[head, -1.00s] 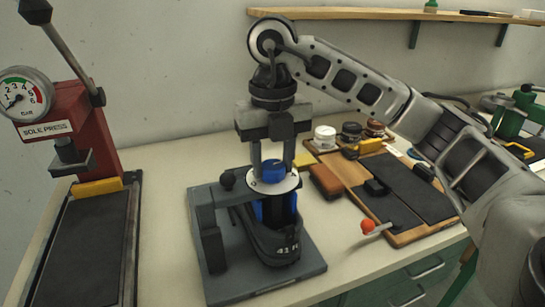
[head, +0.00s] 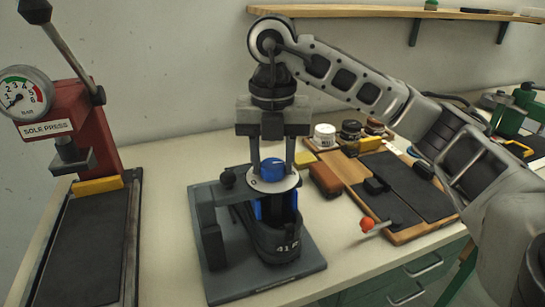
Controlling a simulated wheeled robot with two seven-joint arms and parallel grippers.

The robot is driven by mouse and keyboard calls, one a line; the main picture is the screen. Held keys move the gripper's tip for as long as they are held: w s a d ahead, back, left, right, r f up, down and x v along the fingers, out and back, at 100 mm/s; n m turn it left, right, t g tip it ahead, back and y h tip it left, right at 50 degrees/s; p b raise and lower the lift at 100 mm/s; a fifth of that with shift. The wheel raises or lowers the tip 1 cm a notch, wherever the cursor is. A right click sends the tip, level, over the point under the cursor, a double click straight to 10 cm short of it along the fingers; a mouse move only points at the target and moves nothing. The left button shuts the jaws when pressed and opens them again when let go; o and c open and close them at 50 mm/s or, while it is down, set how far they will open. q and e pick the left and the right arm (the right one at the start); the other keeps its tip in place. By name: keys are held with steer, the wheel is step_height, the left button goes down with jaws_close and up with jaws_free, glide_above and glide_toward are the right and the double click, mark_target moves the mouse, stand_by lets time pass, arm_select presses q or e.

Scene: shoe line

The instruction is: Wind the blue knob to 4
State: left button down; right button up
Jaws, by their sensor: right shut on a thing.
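The blue knob (head: 272,169) sits on top of a round white dial plate (head: 259,184) on the dark stand with the shoe form. My right gripper (head: 273,163) reaches down from above, one finger on either side of the knob, and is shut on it. A small mark shows at the left of the plate, but the number at the knob's pointer is too small to read. The dark shoe form (head: 277,241) below bears a white label. My left gripper is not in view.
The stand's grey base (head: 272,288) rests on the pale bench. The red sole press (head: 84,135) with its gauge stands at the left. A wooden board with dark mats (head: 405,187), jars and a brown block (head: 325,180) lies right of the stand.

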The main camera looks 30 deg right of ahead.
mark_target(273, 163)
steer(key=o, duration=1)
arm_select(q)
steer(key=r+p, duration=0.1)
steer(key=p, duration=0.1)
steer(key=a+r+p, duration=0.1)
steer(key=p, duration=0.1)
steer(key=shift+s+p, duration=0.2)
steer(key=shift+p, duration=0.1)
arm_select(e)
step_height(273, 163, up, 16)
steer(key=shift+r, duration=0.1)
